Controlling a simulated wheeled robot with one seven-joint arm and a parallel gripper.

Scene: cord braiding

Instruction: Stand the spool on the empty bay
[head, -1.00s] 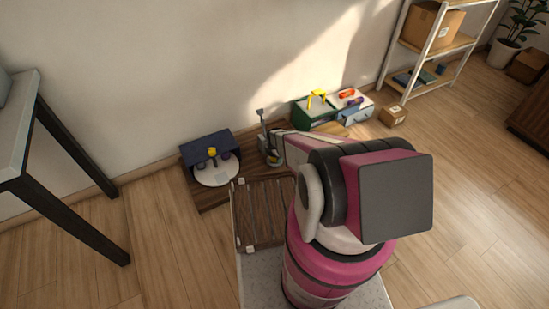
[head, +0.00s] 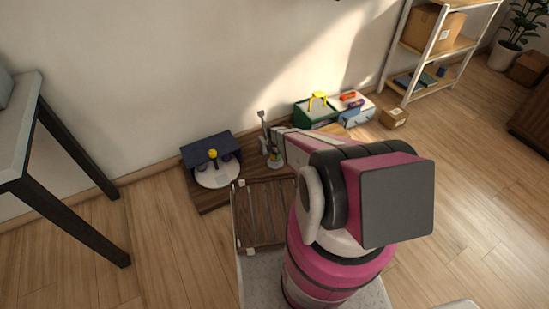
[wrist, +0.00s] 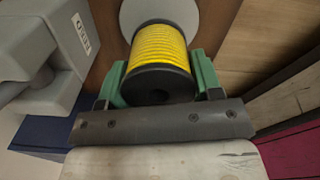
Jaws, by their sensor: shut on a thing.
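The spool (wrist: 160,45), wound with yellow cord between black flanges, fills the upper middle of the wrist view. My gripper (wrist: 160,80) has its green fingers shut on it, one on each side. A pale round surface (wrist: 131,14) shows behind the spool; I cannot tell whether they touch. In the head view my arm hides most of my gripper and the spool. A white round plate (head: 216,178) there carries a yellow piece and dark purple pieces, with a dark blue panel (head: 205,148) behind. I cannot make out which bay is empty.
A grey device (wrist: 45,60) with a label stands close left of my gripper. In the head view, a grey upright post (head: 263,122) rises beside my gripper. A green box (head: 315,114) and a pale blue-fronted box (head: 356,117) stand to the right.

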